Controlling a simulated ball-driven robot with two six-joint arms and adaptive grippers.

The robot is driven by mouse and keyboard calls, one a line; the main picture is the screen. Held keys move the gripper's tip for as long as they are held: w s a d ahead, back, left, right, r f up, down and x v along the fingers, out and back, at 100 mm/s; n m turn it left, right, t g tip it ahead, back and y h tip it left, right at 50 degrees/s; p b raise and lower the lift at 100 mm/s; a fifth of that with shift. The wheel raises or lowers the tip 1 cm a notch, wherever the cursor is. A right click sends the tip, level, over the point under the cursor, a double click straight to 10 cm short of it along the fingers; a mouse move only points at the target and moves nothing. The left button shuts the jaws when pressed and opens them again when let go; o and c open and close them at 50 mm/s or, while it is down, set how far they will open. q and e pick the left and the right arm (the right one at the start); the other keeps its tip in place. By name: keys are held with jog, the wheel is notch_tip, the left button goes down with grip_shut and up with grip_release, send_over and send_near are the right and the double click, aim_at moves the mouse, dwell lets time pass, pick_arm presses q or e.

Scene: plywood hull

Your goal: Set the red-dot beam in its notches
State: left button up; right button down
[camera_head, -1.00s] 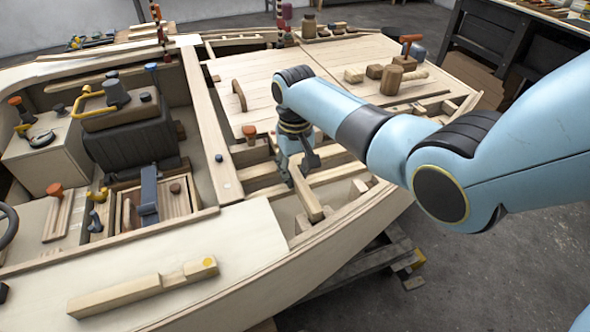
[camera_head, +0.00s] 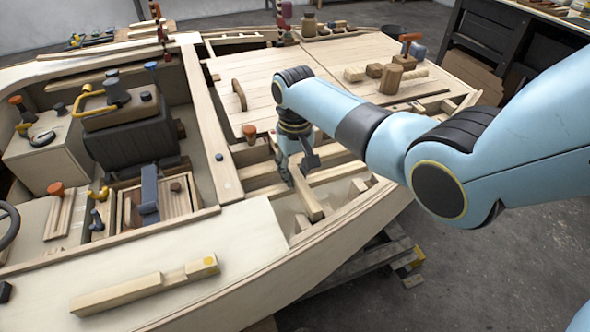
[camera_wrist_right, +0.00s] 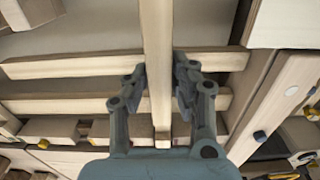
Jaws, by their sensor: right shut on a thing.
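My right gripper (camera_head: 300,165) is down in the open framed bay of the hull, shut on a pale wooden beam (camera_head: 308,198). In the right wrist view my gripper (camera_wrist_right: 160,75) has a finger on each side of this beam (camera_wrist_right: 158,28). The beam runs across two cross-members (camera_wrist_right: 60,104) of the frame. No red dot shows on it, and I cannot tell whether it sits in notches or above them. Another beam (camera_head: 120,294), with a yellow dot, lies on the near side deck. My left gripper is not in view.
The hull rim (camera_head: 345,219) curves close to the held beam. An orange-topped peg (camera_head: 249,134) stands left of the bay. Wooden blocks and a mallet (camera_head: 403,62) lie on the far deck. The near side deck (camera_head: 210,245) is mostly bare.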

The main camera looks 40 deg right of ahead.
jog(key=shift+f+b, duration=0.3)
jog(key=shift+f, duration=0.25)
jog(key=c, duration=1)
grip_release()
jog(key=shift+c, duration=0.2)
jog(key=shift+r, duration=0.1)
notch_tip(320, 180, up, 12)
jog(key=shift+f, duration=0.2)
